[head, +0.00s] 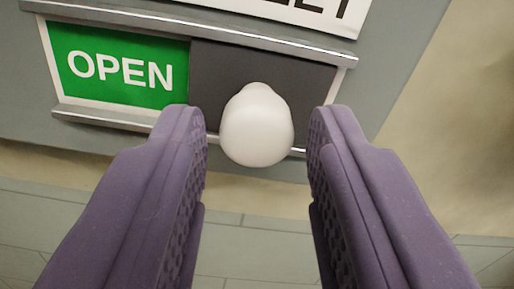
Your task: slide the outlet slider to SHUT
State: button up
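The outlet slider is a dark grey plate (215,75) in a metal track, with a rounded white knob (256,125) standing out from it. The plate sits at the right end of the track. To its left a green sign (118,67) reads OPEN. No SHUT sign shows. My gripper (257,125) has two purple padded fingers, spread open. The fingers do not appear to touch the knob.
Metal rails (200,28) run above and below the slider on a grey panel (400,55). Part of a white label with black letters (310,10) shows above, cut off by the frame. A beige wall (470,130) lies to the right, with grey tiles (235,240) below.

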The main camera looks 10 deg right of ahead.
grip_shut()
jog(key=shift+w+a+p, duration=0.1)
jog(key=shift+a+p, duration=0.45)
jog(key=shift+a, duration=2.6)
jog(key=shift+o, duration=2)
grip_release()
jog(key=shift+a, duration=0.2)
jog(key=shift+d, duration=0.1)
jog(key=s+p, duration=0.2)
jog(key=s, duration=0.5)
jog(key=shift+s, duration=0.4)
